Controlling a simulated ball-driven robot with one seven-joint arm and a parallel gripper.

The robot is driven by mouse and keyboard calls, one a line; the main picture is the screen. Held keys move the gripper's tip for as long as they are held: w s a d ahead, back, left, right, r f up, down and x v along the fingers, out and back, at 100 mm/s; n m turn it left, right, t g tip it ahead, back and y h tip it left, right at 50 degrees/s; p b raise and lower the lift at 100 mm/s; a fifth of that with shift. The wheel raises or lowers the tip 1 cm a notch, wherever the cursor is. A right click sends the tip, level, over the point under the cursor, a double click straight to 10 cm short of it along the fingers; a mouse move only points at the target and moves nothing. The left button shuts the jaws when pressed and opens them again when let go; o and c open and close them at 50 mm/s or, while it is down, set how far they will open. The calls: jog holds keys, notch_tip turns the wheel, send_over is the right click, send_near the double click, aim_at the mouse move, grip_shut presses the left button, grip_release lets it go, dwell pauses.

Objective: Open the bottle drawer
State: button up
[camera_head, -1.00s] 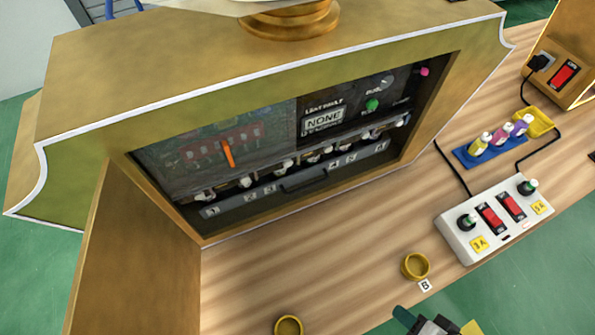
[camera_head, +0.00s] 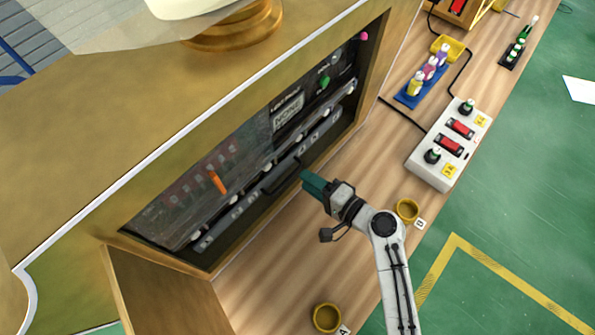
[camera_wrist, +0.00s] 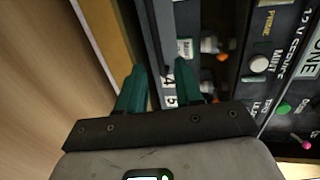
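The bottle drawer (camera_head: 240,214) is a long, low grey front with number labels along the bottom of the machine's recess. It looks shut. Its dark bar handle (camera_head: 283,180) is at the middle of the front. My gripper (camera_head: 313,184) has teal fingers and is just in front of the recess, slightly right of the handle. In the wrist view my gripper (camera_wrist: 160,82) has its two fingers apart with nothing clearly held between them. Beyond them is the drawer front (camera_wrist: 169,82) with labels 4 and 5. I cannot tell whether a finger touches the handle.
The gold machine cabinet (camera_head: 200,110) surrounds the recess, with an open door panel (camera_head: 165,295) at lower left. On the wooden counter stand two gold cups (camera_head: 407,210), (camera_head: 327,318), a white switch box (camera_head: 430,165) and a blue bottle tray (camera_head: 405,99). Counter between is clear.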

aim_at(299, 181)
jog(key=shift+x, duration=2.15)
grip_shut()
